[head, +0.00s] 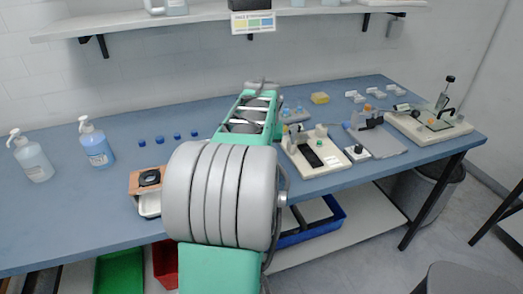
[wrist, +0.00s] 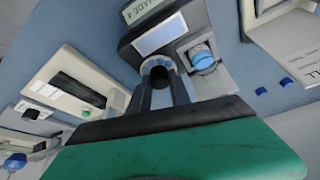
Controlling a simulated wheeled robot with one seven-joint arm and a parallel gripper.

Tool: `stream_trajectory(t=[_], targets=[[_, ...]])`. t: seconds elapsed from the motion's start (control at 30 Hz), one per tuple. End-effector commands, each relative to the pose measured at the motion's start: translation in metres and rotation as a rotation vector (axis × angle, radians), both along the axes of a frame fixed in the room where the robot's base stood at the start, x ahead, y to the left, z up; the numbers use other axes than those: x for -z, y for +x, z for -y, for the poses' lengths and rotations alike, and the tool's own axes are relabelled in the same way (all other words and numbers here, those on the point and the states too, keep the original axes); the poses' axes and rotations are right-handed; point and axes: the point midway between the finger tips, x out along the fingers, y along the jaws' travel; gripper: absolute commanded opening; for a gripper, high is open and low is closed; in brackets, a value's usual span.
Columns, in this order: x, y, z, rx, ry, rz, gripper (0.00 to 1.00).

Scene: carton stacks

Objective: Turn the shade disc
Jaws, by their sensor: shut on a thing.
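In the wrist view a grey device with a pale screen (wrist: 160,34) stands at top centre, with a label reading in part "HADE 4". Below the screen is a round grey-blue disc (wrist: 155,64) with a dark centre, which I take for the shade disc. My gripper (wrist: 163,80) is shut on it, the two dark fingers at its near side. The fingertips and the grip are partly in shadow. Beside the disc, to the right, a blue-capped round part (wrist: 202,58) sits on the device. In the head view my own arm hides the gripper and the disc.
In the head view a cream instrument with a black slot (head: 313,152) stands right of my arm. A grey slab (head: 378,140) and another cream apparatus (head: 430,125) lie further right. Two bottles (head: 97,147) and several blue caps (head: 159,139) are on the left. A shelf (head: 190,18) runs above.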

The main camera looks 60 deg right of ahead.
Motion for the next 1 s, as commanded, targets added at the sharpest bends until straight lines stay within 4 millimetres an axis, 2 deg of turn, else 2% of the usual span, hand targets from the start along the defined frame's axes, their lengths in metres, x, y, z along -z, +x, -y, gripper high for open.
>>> stream_trajectory(t=[0.47, 0.5, 0.73, 1.0], targets=[[-0.0002, 0.0001, -0.0002, -0.017, 0.001, 0.0, 0.0], [-0.0002, 0.0001, -0.0002, -0.017, 0.001, -0.001, 0.27], [-0.0001, 0.0001, 0.0, -0.016, 0.0, 0.0, 0.46], [-0.0027, -0.0003, -0.0005, -0.016, -0.001, 0.0, 0.46]])
